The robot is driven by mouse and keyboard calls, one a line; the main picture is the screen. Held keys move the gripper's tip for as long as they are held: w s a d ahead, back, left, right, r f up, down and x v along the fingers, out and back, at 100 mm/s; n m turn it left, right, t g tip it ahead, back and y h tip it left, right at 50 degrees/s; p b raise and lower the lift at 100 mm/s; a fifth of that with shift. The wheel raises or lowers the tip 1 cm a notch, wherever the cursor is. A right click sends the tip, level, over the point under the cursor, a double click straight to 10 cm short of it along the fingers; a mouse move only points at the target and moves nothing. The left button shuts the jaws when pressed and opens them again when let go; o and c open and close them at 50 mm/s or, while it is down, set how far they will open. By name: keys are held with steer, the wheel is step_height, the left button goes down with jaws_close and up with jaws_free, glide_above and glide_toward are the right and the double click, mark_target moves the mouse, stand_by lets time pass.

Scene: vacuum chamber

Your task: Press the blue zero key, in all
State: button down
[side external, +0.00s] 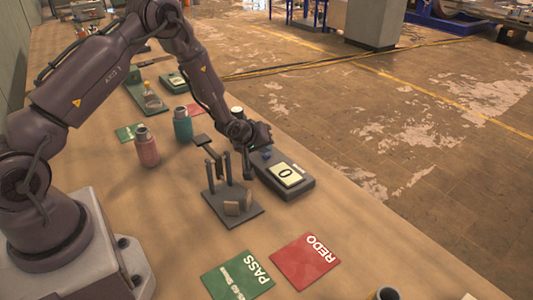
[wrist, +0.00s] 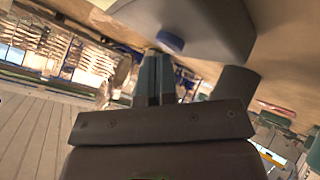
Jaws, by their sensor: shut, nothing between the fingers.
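A dark grey scale-like device (side external: 299,187) lies on the bench, with a pale display (side external: 286,174) that reads 0. Its blue key (side external: 266,154) is at the end nearest my gripper. In the wrist view, the blue key (wrist: 170,42) shows on the underside-looking grey body of the device (wrist: 205,22). My gripper (wrist: 157,56) is shut and empty, its fingertips close to the blue key. I cannot tell whether they touch it. In the side view my dark hand (side external: 255,133) is just above the key end, and its fingertips are hard to make out.
A dark stand with upright posts (side external: 231,203) is left of the device. A green PASS mat (side external: 237,275) and a red REDO mat (side external: 304,262) lie in front. The bench's right edge runs close by the device.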

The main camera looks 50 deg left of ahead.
steer(key=shift+f, duration=0.1)
stand_by(0.3)
steer(key=shift+r, duration=0.85)
steer(key=shift+r, duration=2.5)
